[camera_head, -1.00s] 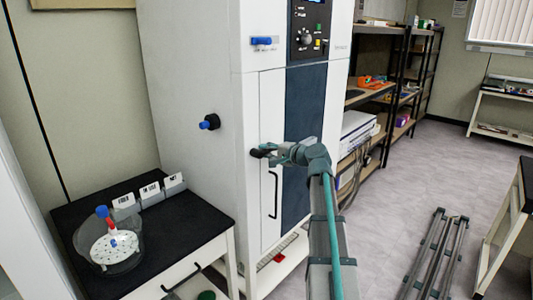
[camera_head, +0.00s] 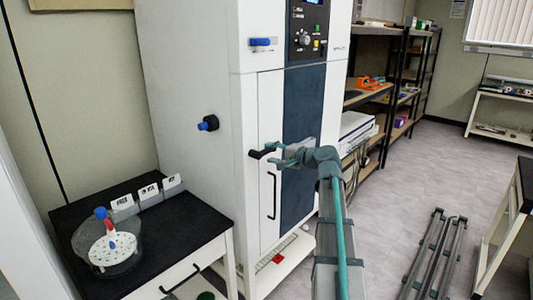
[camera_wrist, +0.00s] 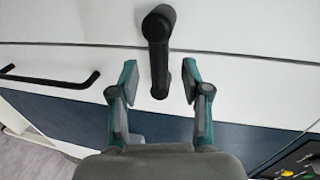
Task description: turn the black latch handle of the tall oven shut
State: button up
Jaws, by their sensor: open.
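The tall oven (camera_head: 190,75) is a white cabinet with a dark blue door panel. Its black latch handle (camera_head: 262,152) sits on the front near the left edge, above a long black pull handle (camera_head: 272,195). My gripper (camera_head: 283,157) is just to the right of the latch handle in the head view. In the wrist view the latch handle (camera_wrist: 159,50) points from its pivot down between the two fingers of my gripper (camera_wrist: 156,80). The fingers are open, one on each side of the lever, with gaps visible. The pull handle (camera_wrist: 50,80) shows at left.
A black-topped bench (camera_head: 185,218) at left carries a clear round vessel (camera_head: 108,252) and small labelled card holders (camera_head: 148,190). Shelving (camera_head: 385,85) stands right of the oven. A metal rail frame (camera_head: 437,255) lies on the open floor at right.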

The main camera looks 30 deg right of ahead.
jog(key=v, duration=0.8)
jog(key=shift+s, duration=0.1)
